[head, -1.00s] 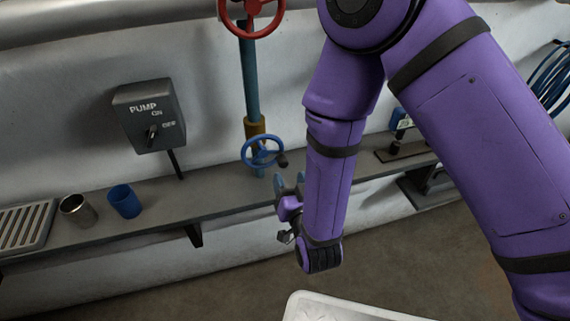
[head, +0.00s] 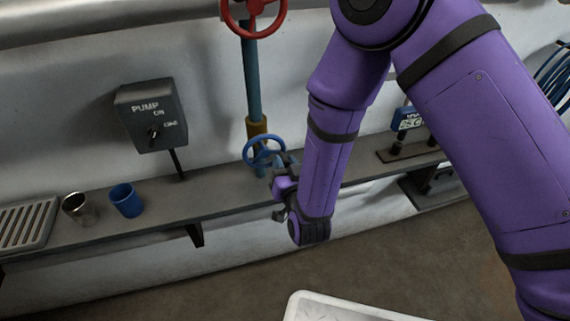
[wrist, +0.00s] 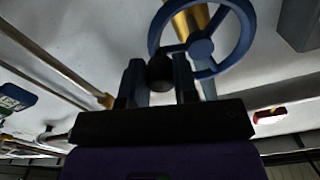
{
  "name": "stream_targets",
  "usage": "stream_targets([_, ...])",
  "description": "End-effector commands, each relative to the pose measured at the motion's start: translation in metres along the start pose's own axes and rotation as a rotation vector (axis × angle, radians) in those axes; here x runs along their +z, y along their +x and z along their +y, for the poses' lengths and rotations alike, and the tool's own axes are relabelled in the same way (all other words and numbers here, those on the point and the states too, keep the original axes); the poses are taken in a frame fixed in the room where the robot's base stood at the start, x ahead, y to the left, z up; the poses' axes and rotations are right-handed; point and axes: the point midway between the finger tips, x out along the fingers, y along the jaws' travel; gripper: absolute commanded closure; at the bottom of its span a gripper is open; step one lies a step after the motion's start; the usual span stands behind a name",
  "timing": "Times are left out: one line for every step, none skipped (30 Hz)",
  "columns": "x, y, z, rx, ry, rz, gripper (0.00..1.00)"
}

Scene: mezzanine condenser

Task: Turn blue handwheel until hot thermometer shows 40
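The blue handwheel (head: 251,146) is on a pipe with a brass collar, low on the wall. It also shows in the wrist view (wrist: 242,58), with a dark crank knob (wrist: 160,71). My gripper (wrist: 160,80) has its fingers on either side of the knob; they look apart, and firm contact cannot be made out. In the head view my gripper (head: 278,167) covers the wheel's lower right. A blue thermometer (head: 406,117) stands at the right of the shelf, partly behind my arm; its display seems to read 25 C, and its label is unclear.
A red handwheel (head: 254,31) is on the same pipe above. A pump switch box (head: 150,117) is on the wall at left. A metal cup (head: 79,209), a blue cup (head: 126,200) and a slatted tray (head: 28,222) are on the shelf (head: 218,190).

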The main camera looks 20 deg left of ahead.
Motion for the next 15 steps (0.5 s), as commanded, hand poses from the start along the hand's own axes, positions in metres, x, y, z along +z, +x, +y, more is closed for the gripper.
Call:
stream_targets([0.0001, -0.0001, 0.0000, 0.000, 0.000, 0.000, 0.96])
stream_targets([0.0000, -0.0001, 0.0000, 0.000, 0.000, 0.000, 0.96])
stream_targets([0.0000, -0.0002, 0.0000, 0.000, -0.001, 0.000, 0.96])
stream_targets([-0.0001, -0.0002, 0.0000, 0.000, -0.003, 0.000, 0.96])
stream_targets([-0.0002, -0.0002, 0.0000, 0.000, -0.005, 0.000, 0.96])
stream_targets([-0.0004, -0.0002, 0.0000, 0.000, -0.011, 0.000, 0.96])
stream_targets([-0.0007, -0.0002, 0.0000, 0.000, -0.016, 0.000, 0.96])
stream_targets([-0.0009, -0.0002, 0.0000, 0.000, -0.023, 0.000, 0.96])
stream_targets([-0.0014, -0.0003, 0.0001, 0.000, -0.033, 0.000, 0.96])
stream_targets([-0.0019, -0.0002, 0.0002, 0.000, -0.043, 0.000, 0.96])
stream_targets([-0.0024, -0.0002, 0.0003, 0.000, -0.056, 0.000, 0.96])
stream_targets([-0.0032, -0.0003, 0.0003, 0.001, -0.074, 0.000, 0.96])
stream_targets([-0.0038, -0.0003, 0.0003, 0.001, -0.089, -0.001, 0.96])
stream_targets([-0.0045, -0.0004, 0.0001, 0.000, -0.108, -0.001, 0.96])
stream_targets([-0.0057, -0.0005, -0.0003, 0.000, -0.133, 0.000, 0.96])
